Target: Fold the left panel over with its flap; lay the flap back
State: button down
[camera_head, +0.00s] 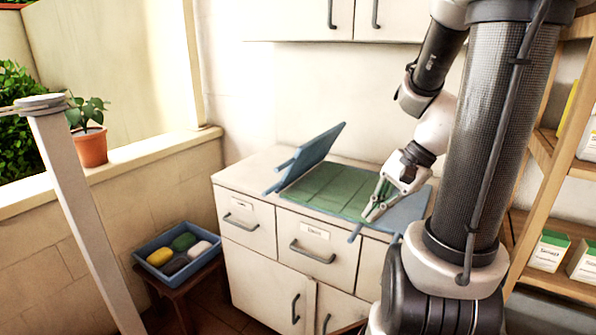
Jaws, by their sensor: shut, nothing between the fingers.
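A blue folding board lies on the white cabinet top. Its left flap (318,152) stands tilted up, slanting toward the upper right, with short tabs at its left edge. A green cloth (325,186) with crease-like lines lies flat on the middle of the board. The blue right part of the board (408,212) lies flat, partly behind my gripper. My gripper (371,214) is shut and empty, pointing down over the right side of the green cloth near its front edge. I cannot tell whether its tips touch the cloth.
A blue tray (149,280) with several coloured cloths or sponges stands on a low stool at left. A potted plant (91,147) sits on the ledge. Wooden shelves (541,150) stand at right. Wall cupboards (300,20) hang above the cabinet.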

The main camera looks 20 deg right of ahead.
jog(key=w+r+m+t+y, duration=0.25)
jog(key=w+m+t, duration=0.55)
jog(key=w+m, duration=0.75)
jog(key=w+r+x, duration=0.1)
jog(key=r+x, duration=0.1)
jog(key=x, duration=1)
jog(key=shift+w+a+r, duration=0.15)
jog(key=shift+w+a, duration=0.1)
jog(key=shift+a, duration=0.2)
jog(key=shift+g+h, duration=0.25)
jog(key=shift+g, duration=0.05)
